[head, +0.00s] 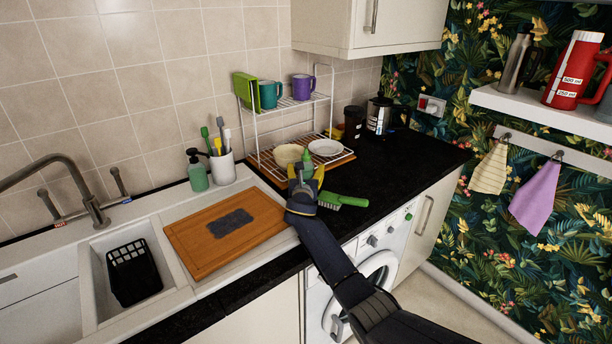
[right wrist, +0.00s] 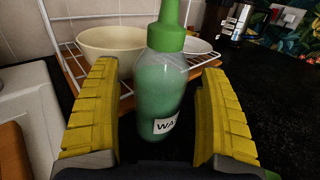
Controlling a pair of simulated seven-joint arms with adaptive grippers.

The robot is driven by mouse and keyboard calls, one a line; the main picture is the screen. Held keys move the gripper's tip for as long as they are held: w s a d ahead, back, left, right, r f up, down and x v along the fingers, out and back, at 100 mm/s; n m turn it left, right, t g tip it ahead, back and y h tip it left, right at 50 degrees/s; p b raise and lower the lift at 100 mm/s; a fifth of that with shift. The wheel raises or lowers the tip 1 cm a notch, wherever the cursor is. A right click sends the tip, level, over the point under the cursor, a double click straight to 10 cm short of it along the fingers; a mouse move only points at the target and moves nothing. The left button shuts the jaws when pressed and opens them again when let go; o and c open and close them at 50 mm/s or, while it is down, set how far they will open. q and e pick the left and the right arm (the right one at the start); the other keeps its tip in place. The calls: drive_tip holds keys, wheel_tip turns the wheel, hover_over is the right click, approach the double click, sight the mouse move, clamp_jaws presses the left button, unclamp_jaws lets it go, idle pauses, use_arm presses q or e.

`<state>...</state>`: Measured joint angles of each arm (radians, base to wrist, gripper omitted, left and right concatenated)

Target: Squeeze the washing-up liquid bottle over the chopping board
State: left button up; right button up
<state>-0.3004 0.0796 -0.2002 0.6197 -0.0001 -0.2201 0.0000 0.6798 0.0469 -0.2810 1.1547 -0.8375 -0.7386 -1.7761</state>
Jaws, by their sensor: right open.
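The washing-up liquid bottle (right wrist: 160,95) is clear with green liquid, a green nozzle and a partly hidden white label. It stands upright on the black worktop. My right gripper (head: 305,175) is open, with its yellow fingers on either side of the bottle and a gap on each side in the right wrist view. In the head view only the bottle's green top (head: 307,161) shows clearly above the gripper. The wooden chopping board (head: 189,243) lies to the left beside the sink, with a dark grey sponge or cloth (head: 230,222) on it. My left gripper is out of view.
A white wire rack (head: 262,150) with mugs, a cream bowl (right wrist: 108,48) and a plate stands just behind the bottle. A green brush (head: 343,201) lies right of my gripper. A soap dispenser (head: 197,172) and utensil pot (head: 222,167) stand behind the board.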

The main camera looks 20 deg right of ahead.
drive_tip(key=shift+w, duration=0.2)
drive_tip(key=c, duration=1.5)
drive_tip(key=shift+r, duration=0.15)
wheel_tip(320, 180, up, 20)
